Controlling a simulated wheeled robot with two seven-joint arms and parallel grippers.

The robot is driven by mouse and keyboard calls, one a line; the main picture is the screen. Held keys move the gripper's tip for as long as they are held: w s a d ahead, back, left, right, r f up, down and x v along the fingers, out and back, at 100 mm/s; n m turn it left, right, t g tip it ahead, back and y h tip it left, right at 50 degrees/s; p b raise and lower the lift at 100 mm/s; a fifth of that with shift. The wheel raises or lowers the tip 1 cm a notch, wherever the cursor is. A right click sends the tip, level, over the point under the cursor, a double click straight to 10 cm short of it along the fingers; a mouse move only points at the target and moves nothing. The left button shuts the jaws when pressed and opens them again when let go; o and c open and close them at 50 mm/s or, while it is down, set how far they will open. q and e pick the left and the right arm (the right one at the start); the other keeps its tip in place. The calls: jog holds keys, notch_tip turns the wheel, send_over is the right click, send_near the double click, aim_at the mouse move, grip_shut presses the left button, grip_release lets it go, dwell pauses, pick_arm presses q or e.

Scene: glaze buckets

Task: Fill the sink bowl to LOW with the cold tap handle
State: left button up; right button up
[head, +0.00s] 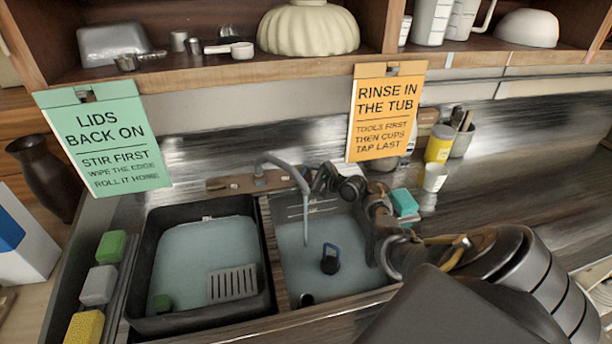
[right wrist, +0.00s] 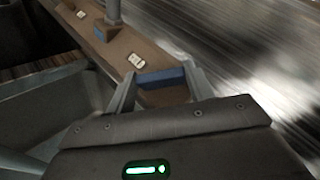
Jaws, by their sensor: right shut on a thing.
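The sink bowl (head: 290,265) is the right-hand basin, with pale bluish water or floor showing inside. The curved tap spout (head: 282,165) hangs over it, and a thin stream falls from its end into the bowl. Level marks show faintly on the back wall; I cannot read them. My right gripper (head: 322,178) is at the tap ledge, right of the spout. In the right wrist view its fingers (right wrist: 160,85) are shut on the blue cold tap handle (right wrist: 162,78). The handle is mostly hidden in the head view. My left gripper is not in view.
A dark object with a blue loop (head: 330,260) is in the bowl. The left tub (head: 160,325) holds liquid and a grate (head: 233,284). A teal sponge (head: 404,202) and white cup (head: 434,178) stand right of my arm. An orange sign (head: 385,112) hangs above.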

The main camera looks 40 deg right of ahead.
jog(key=o, duration=1)
jog(key=p+v, duration=0.1)
jog(key=v, duration=0.9)
jog(key=shift+s, duration=0.35)
